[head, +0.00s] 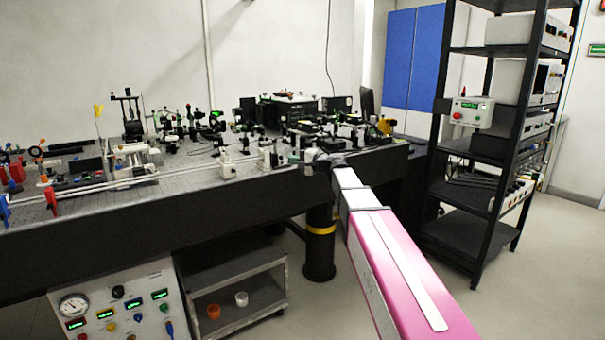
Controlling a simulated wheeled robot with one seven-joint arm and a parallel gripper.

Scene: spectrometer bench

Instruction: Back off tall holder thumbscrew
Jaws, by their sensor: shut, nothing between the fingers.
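My arm reaches from the lower right to the front edge of the optical bench (110,208). My gripper (309,157) is small and far off at the arm's end, just above the bench top; it is shut with nothing in it. Pale post holders stand near the front edge to its left: one (227,165) apart from it, and another (265,158) closer. I cannot tell which is the tall holder. The thumbscrew is too small to make out, and I cannot tell whether my gripper touches anything.
Dense optics crowd the bench behind my gripper. A black rack (455,185) with instruments stands at the right. Below the bench are a gauge panel (117,305), a grey cart (232,280) and a black bench leg (319,255). The floor between bench and rack is clear.

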